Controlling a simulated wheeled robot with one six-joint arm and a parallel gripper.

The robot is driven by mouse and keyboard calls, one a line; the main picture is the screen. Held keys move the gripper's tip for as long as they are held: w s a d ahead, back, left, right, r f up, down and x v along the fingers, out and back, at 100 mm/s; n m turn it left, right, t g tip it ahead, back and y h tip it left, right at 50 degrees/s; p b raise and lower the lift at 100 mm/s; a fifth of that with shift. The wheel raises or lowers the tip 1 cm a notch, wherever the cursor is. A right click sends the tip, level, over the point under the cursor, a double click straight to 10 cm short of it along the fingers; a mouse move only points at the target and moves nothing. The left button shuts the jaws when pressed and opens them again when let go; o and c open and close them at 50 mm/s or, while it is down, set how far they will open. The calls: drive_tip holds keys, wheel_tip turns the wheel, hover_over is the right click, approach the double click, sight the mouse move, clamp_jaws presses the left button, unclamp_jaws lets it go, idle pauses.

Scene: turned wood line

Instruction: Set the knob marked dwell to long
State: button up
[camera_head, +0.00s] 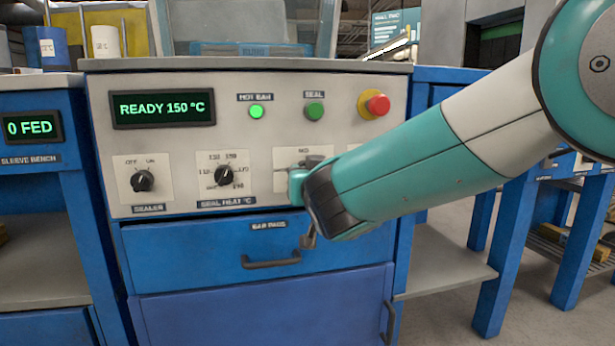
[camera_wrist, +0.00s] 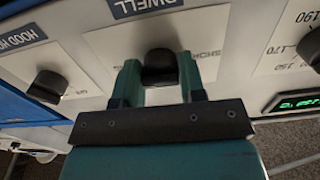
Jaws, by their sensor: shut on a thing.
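The dwell knob (camera_wrist: 158,66) is black and sits on a white plate (camera_wrist: 105,45) under the DWELL label (camera_wrist: 150,6) in the wrist view, which shows the panel upside down. My gripper (camera_wrist: 160,78) has its two teal fingers shut on the knob from both sides. Lettering that looks like "SHOR" shows on the plate right of the fingers; the other markings are hidden or unclear, and I cannot tell where the knob points. In the head view my gripper (camera_head: 297,184) covers the knob, and only part of the plate (camera_head: 286,158) shows.
Left of my gripper are the seal heat knob (camera_head: 223,175) and the sealer knob (camera_head: 142,181). Above are a green seal button (camera_head: 314,111) and a red stop button (camera_head: 377,104). The display (camera_head: 162,108) reads READY 150 °C. A drawer handle (camera_head: 271,260) juts out below.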

drive_tip(key=shift+a+f, duration=0.1)
drive_tip(key=shift+f, duration=0.05)
drive_tip(key=o, duration=0.9)
drive_tip(key=p+v, duration=0.1)
drive_tip(key=v, duration=1.6)
drive_tip(key=shift+s, duration=0.25)
